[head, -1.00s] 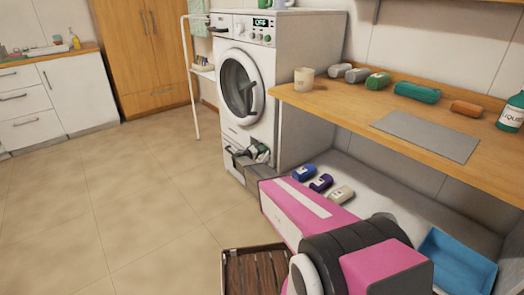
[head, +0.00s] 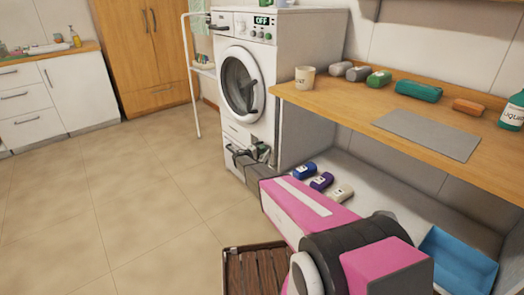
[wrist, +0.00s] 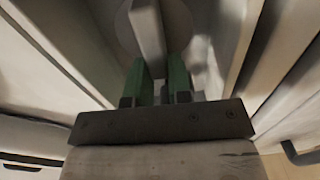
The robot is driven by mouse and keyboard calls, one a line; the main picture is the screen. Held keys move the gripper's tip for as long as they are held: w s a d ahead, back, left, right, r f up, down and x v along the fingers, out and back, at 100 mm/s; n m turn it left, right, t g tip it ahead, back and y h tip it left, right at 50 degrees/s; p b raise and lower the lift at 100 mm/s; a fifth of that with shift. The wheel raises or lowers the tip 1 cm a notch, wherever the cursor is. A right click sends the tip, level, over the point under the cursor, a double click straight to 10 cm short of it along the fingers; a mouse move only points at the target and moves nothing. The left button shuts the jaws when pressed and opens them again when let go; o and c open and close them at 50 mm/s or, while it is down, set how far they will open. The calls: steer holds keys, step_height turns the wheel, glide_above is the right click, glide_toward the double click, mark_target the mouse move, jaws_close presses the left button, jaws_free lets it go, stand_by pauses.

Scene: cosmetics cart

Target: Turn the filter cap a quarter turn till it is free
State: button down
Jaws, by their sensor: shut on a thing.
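The filter cap (wrist: 179,22) is a pale round disc with a raised grip bar (wrist: 147,35) across it, seen close up in the wrist view. My gripper (wrist: 156,64) has green fingers, one on each side of the bar, shut on it. The bar stands roughly upright in the wrist picture. In the head view my gripper (head: 262,152) is at the low front of the white washing machine (head: 275,90). There the cap is hidden behind my gripper and wrist.
The washer's round door (head: 240,85) is shut above my gripper. Several small bottles and a blue tray (head: 455,262) lie below. The tiled floor at left is clear.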

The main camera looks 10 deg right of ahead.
steer(key=c, duration=1)
jaws_free()
steer(key=shift+c, duration=0.2)
steer(key=v, duration=1)
steer(key=shift+s+a, duration=0.2)
steer(key=shift+a, duration=0.1)
